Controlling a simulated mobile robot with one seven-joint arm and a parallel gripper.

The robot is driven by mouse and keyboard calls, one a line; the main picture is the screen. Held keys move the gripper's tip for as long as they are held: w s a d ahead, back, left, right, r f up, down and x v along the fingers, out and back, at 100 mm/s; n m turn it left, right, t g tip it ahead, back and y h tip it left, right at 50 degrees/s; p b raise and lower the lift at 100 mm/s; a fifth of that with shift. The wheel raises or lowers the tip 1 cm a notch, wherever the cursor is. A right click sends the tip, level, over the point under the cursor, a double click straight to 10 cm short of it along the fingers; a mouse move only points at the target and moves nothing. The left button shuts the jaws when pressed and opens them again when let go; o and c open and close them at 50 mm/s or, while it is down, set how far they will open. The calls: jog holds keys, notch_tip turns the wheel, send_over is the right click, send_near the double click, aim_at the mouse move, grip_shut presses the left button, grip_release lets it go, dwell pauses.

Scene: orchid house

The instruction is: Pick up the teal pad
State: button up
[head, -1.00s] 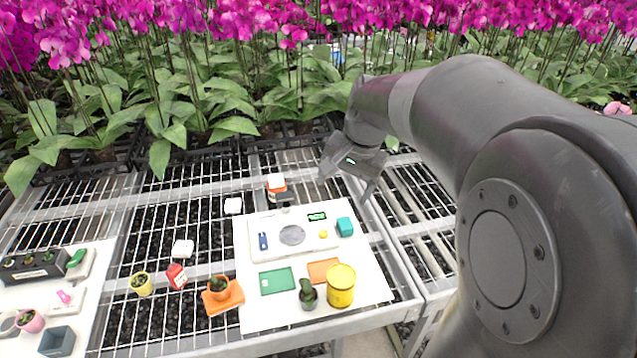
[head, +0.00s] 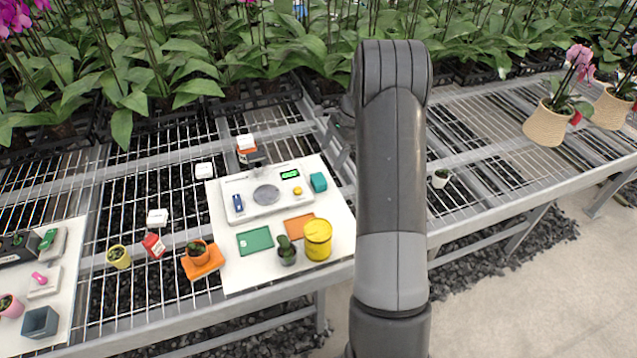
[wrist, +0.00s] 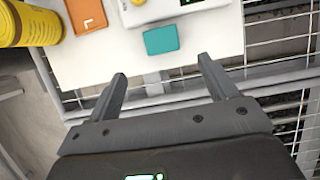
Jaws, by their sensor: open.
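The teal pad (head: 318,182) is a small block with rounded corners on the white board (head: 340,212), just right of the scale-like device with a green display. In the wrist view the teal pad (wrist: 162,40) lies flat, a little beyond the gap between my fingertips and apart from them. My gripper (wrist: 162,68) is open and empty. In the head view my gripper (head: 338,140) is partly hidden by my arm, above the bench just beyond the pad.
The device (head: 266,196) sits close beside the pad. An orange card (head: 299,226), a yellow tin (head: 318,240), a green card (head: 254,241) and a small potted cactus (head: 287,252) are on the board's near half. Open wire bench (head: 460,165) lies to the right.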

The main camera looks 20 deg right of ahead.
aim_at(319, 179)
jog(key=x, duration=0.6)
jog(key=shift+w+d+f, duration=0.1)
jog(key=shift+w+d, duration=0.05)
jog(key=shift+d, duration=0.05)
jog(key=shift+a+x, duration=0.25)
jog(key=shift+x, duration=2.4)
jog(key=shift+c, duration=0.4)
jog(key=c, duration=1)
